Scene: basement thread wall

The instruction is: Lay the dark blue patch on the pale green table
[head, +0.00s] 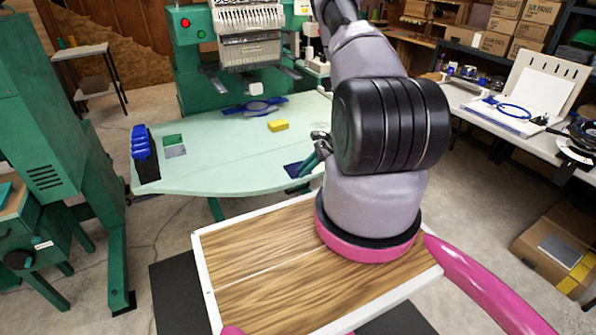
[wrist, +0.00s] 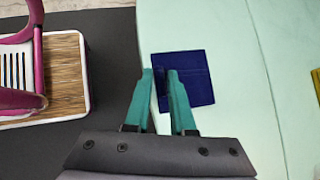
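The dark blue patch (head: 293,170) lies flat on the pale green table (head: 230,172), close to its front edge. In the wrist view the patch (wrist: 198,80) is a dark blue square beside the table's edge. My gripper (head: 308,163) has teal fingers and is low over the table's front edge, just right of the patch in the head view. In the wrist view my gripper (wrist: 160,72) has its fingertips apart, with blue showing between them. The right finger covers part of the patch. I cannot tell whether the fingers touch it.
A yellow block (head: 278,126) and a blue and grey hoop (head: 255,106) lie farther back on the table. A green patch (head: 173,140), a grey patch (head: 175,152) and a black rack with blue tops (head: 146,160) are at the left. The table's middle is clear.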

